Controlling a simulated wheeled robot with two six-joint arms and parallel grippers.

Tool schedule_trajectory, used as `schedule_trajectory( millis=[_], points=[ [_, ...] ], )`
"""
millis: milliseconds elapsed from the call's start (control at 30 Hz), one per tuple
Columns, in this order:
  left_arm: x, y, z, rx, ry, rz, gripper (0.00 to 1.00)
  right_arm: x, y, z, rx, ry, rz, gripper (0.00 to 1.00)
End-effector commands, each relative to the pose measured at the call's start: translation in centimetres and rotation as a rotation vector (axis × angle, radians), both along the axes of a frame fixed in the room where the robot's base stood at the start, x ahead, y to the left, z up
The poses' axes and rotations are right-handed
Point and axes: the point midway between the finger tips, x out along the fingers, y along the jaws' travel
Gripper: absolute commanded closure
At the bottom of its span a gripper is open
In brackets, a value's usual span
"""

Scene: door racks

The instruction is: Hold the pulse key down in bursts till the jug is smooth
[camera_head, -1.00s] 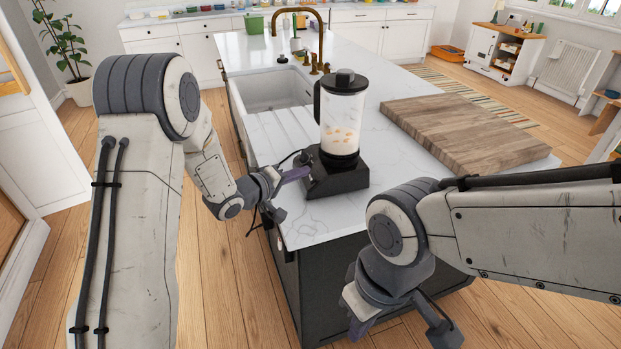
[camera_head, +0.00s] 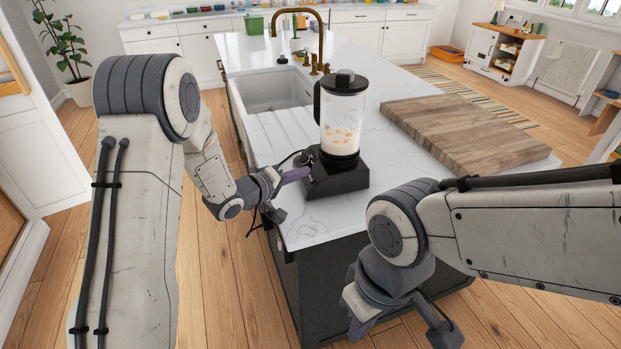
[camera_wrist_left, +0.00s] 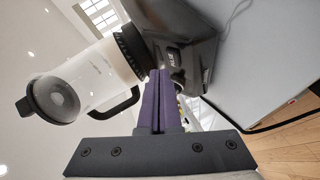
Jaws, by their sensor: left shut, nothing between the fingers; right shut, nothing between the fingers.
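The blender's clear jug (camera_head: 342,117), with a dark lid and handle, stands upright on its black base (camera_head: 337,178) at the counter's near end. It holds pale liquid with several orange pieces showing. My left gripper (camera_head: 304,171) is shut and empty, its purple fingertips at the left side of the base front. In the left wrist view, the shut fingers (camera_wrist_left: 158,74) reach the base (camera_wrist_left: 185,58) near a printed label; the tips hide the pulse key, and contact cannot be told. The jug (camera_wrist_left: 85,80) shows there too. My right gripper (camera_head: 360,327) is shut, low before the counter.
A wooden board (camera_head: 465,132) lies right of the blender. A sink (camera_head: 270,90) with a brass tap (camera_head: 312,40) is behind to the left. A dark cable (camera_head: 290,158) runs beside the base's left side. The counter between blender and board is clear.

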Motion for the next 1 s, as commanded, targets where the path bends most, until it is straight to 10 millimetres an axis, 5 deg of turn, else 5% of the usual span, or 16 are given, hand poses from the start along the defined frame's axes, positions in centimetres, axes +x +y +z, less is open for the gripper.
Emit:
schedule_trajectory(
  millis=[1000],
  points=[
    [0.2,-0.47,-0.68,0.0,0.0,0.001,1.0,0.0,0.0,-0.17,0.0,0.0,0.0,1.0]
  ],
)
